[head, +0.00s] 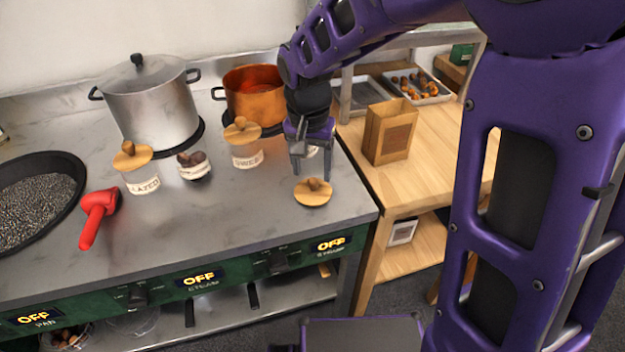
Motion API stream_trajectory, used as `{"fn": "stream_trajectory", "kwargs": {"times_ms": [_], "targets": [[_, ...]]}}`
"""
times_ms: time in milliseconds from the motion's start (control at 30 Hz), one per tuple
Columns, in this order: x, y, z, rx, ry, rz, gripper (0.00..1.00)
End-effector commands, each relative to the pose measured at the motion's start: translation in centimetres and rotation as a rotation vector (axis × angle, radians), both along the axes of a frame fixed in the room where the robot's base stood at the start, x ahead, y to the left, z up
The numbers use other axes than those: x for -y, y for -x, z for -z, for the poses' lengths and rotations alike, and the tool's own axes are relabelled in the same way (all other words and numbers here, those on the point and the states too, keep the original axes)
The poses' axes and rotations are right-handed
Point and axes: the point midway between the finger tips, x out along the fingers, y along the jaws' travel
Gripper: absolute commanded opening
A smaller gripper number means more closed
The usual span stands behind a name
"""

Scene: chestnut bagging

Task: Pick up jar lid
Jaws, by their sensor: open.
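A round wooden jar lid (313,193) with a small knob lies on the metal counter near its right front corner. My gripper (311,172) points down just above and behind this lid in the picture, its two fingers apart with nothing between them. I cannot tell the exact height gap. A glass jar with a wooden lid (242,130) and a partly hidden "SWEE..." label stands to the left. Another lidded jar labelled "...LAZED" (139,168) stands farther left. A small open jar (194,166) with dark chestnuts sits between them. Something pale behind my gripper is mostly hidden.
A steel pot (150,105) and a copper pot (254,97) stand at the back. A paper bag (389,132) and a chestnut tray (418,87) are on the wooden table (437,145).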

Motion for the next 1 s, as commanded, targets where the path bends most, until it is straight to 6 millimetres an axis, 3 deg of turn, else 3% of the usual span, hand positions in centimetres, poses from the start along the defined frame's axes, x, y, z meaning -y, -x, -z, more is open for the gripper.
{"fn": "stream_trajectory", "kwargs": {"times_ms": [33, 200, 467, 800, 1000], "targets": [[0.2, 0.0, 1.2, -0.004, 0.001, 0.001, 0.64], [0.2, -0.3, 2.8, -0.002, 0.000, 0.001, 0.64], [0.2, -0.3, 2.9, 0.000, 0.001, 0.000, 0.64], [0.2, -0.3, 2.8, 0.000, 0.001, 0.000, 0.03], [0.2, -0.3, 2.8, 0.000, 0.001, 0.000, 0.00]]}}
